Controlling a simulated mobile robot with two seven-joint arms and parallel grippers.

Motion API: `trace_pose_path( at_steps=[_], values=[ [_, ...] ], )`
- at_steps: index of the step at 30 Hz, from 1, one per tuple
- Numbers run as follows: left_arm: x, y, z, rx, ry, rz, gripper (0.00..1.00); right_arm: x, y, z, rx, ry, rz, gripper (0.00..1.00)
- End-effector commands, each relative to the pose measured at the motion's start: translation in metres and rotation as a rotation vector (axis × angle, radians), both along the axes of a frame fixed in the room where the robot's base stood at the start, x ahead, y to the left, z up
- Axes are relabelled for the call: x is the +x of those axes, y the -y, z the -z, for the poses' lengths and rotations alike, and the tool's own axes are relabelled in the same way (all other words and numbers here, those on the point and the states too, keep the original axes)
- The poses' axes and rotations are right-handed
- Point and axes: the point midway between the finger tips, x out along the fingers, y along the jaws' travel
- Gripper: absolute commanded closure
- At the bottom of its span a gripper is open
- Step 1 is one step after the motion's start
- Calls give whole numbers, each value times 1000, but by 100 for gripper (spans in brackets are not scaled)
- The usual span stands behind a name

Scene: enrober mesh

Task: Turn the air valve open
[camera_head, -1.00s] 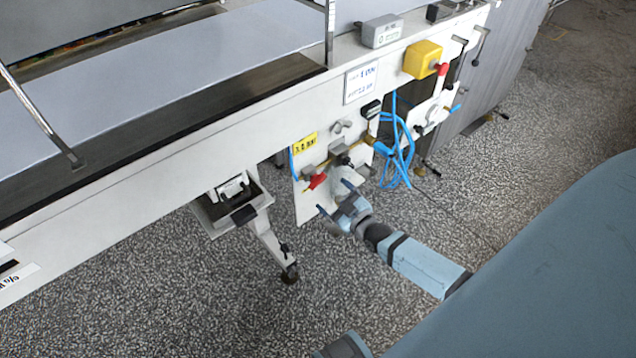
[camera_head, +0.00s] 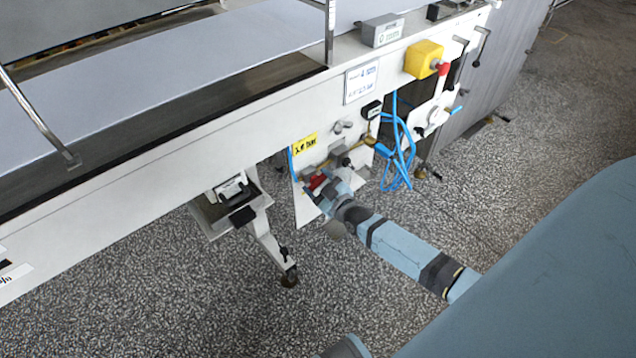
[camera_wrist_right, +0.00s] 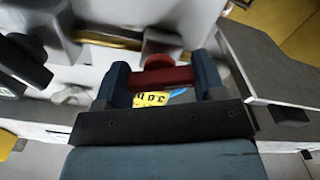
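The air valve's red handle (camera_head: 317,182) is on a white panel below the machine's side beam, under a yellow label (camera_head: 305,146). My right gripper (camera_head: 325,188) is at the handle and partly covers it. In the right wrist view the red handle (camera_wrist_right: 160,78) lies across the space between the two spread fingers of my right gripper (camera_wrist_right: 161,74). The fingers are at either side of it; a firm grip on it does not show. The brass pipe (camera_wrist_right: 105,40) of the valve runs behind. My left gripper does not show.
Blue hoses (camera_head: 398,150) hang right of the panel. A machine leg with a caster (camera_head: 272,245) stands at the left. The speckled floor (camera_head: 200,310) is clear in front.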

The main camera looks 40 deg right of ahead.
Motion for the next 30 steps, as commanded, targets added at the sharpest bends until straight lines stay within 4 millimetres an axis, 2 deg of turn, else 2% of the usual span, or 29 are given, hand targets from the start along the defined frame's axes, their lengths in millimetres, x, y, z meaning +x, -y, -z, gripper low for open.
trace_pose_path(
  at_steps=[7, 11, 18, 28, 29, 30],
  values=[
    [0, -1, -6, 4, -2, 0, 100, 0, 0, -3, 66, -6, 0, 60],
    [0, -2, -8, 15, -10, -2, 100, 0, 0, -3, 211, -18, 0, 60],
    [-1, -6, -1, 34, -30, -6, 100, -1, 0, -1, 427, -35, -1, 60],
    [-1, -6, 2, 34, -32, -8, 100, -1, 0, 0, 454, -37, -1, 60],
    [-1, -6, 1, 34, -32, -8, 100, -1, 0, 0, 454, -37, -1, 34],
    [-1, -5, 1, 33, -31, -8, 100, -1, 0, 0, 454, -37, -1, 25]
  ],
)
